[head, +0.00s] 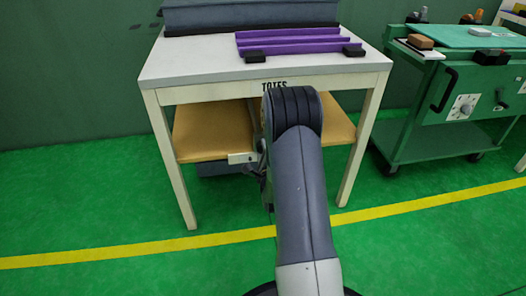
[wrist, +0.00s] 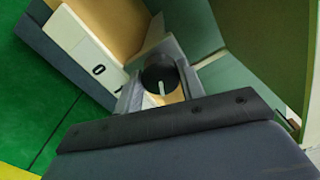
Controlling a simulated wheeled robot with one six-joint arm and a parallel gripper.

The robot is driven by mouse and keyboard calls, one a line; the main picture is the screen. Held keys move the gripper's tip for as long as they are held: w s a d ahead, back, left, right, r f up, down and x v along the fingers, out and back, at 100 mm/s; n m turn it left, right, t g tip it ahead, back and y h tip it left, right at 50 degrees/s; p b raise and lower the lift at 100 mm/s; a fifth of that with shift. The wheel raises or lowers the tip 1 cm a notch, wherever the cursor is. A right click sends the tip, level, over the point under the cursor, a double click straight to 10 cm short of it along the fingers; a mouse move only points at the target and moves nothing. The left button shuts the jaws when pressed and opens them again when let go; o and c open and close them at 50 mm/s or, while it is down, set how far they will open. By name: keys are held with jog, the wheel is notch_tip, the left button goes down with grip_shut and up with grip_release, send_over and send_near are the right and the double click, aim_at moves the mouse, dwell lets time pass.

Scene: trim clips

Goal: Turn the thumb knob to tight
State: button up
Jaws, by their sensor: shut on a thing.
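The thumb knob (wrist: 160,76) is round and black with a white pointer mark, seen in the wrist view. The mark runs from near its middle toward the lower side of the picture. My gripper (wrist: 158,84) is shut on the knob, with one grey finger on its left and one on its right. A white plate (wrist: 85,45) with dark markings lies left of the knob. In the head view a pale plate (head: 242,158) shows at the front of the table's lower shelf. There my arm hides the knob and most of my gripper.
The white table (head: 200,62) bears a purple ribbed piece (head: 290,40) and a grey bin (head: 250,16). Its tan lower shelf (head: 212,128) is close to my arm. A green cart (head: 440,125) stands at right. The green floor in front is clear.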

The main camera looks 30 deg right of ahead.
jog(key=m+p, duration=0.5)
jog(key=m, duration=0.7)
jog(key=shift+s+m, duration=0.1)
jog(key=shift+m, duration=0.3)
dwell(0.3)
jog(key=o, duration=1)
jog(key=p+v, duration=0.2)
jog(key=v, duration=0.8)
jog(key=shift+s, duration=0.4)
jog(key=shift+w, duration=0.1)
